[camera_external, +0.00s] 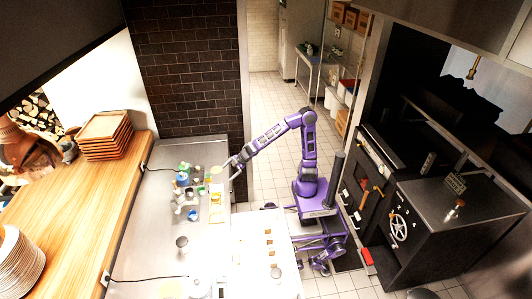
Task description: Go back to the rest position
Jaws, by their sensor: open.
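My gripper (228,165) is at the end of my purple arm, which reaches left from the base over the edge of the steel counter (150,215). It is open, and its fingers look small here. It is close to a pale yellowish round thing (216,170) at the counter's right edge. I cannot tell whether they touch.
Several small bottles and jars (183,180) stand left of my gripper. A yellow board or tray (217,205) lies in front of it. A white work surface (250,250) adjoins the counter. Dark kitchen equipment (400,215) stands right of my base.

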